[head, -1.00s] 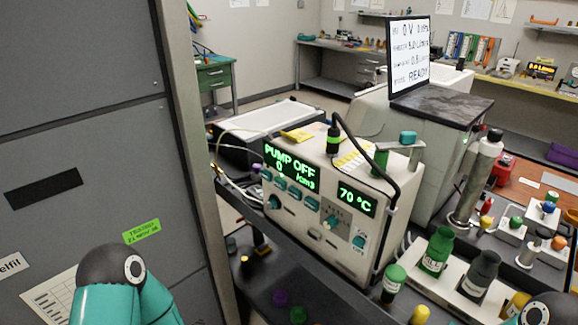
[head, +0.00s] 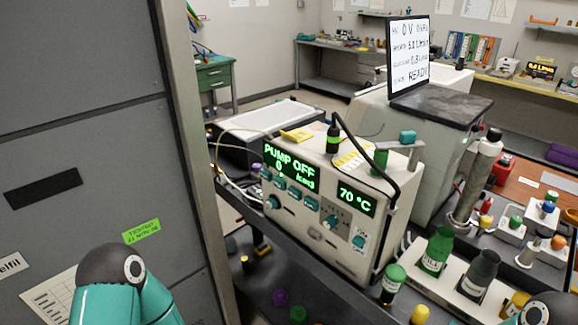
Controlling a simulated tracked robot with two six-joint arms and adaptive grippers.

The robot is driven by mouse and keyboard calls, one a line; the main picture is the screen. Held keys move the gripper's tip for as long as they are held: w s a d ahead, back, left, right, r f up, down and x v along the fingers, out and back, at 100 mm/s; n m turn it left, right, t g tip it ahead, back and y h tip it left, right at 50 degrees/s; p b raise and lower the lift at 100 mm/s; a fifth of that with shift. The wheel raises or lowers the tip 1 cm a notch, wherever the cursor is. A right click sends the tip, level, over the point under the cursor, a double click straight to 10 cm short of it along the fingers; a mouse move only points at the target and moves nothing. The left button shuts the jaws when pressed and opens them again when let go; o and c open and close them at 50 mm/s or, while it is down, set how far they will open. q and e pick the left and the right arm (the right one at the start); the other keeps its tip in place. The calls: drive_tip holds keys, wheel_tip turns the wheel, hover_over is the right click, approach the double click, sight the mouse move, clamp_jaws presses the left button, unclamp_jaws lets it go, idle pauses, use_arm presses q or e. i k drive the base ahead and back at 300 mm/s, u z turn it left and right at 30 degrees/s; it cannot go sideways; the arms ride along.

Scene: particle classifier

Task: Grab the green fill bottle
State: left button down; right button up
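A green bottle (head: 436,251) with a white label stands upright in a white holder (head: 418,262) at the lower right, next to a dark grey bottle (head: 479,275). The label is too small to read surely. A smaller vial with a green cap (head: 393,284) stands just in front and to the left of it. Neither of my grippers is in view. Only a teal and black part of my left arm shows at the lower left, and a black joint of my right arm at the lower right corner.
A pump unit (head: 325,215) reading PUMP OFF and 70 °C stands left of the bottles, with a black hose looping above it. A metal cylinder (head: 473,184) stands behind the bottles. Small coloured-cap pieces (head: 515,224) lie right. A grey cabinet (head: 85,120) fills the left.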

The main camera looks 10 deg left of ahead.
sight(440, 244)
drive_tip(key=u, duration=1.45)
drive_tip(key=i, duration=0.1)
drive_tip(key=z, duration=2.7)
drive_tip(key=k, duration=1.55)
drive_tip(key=u, duration=0.45)
drive_tip(key=i, duration=1)
drive_tip(key=u, duration=0.1)
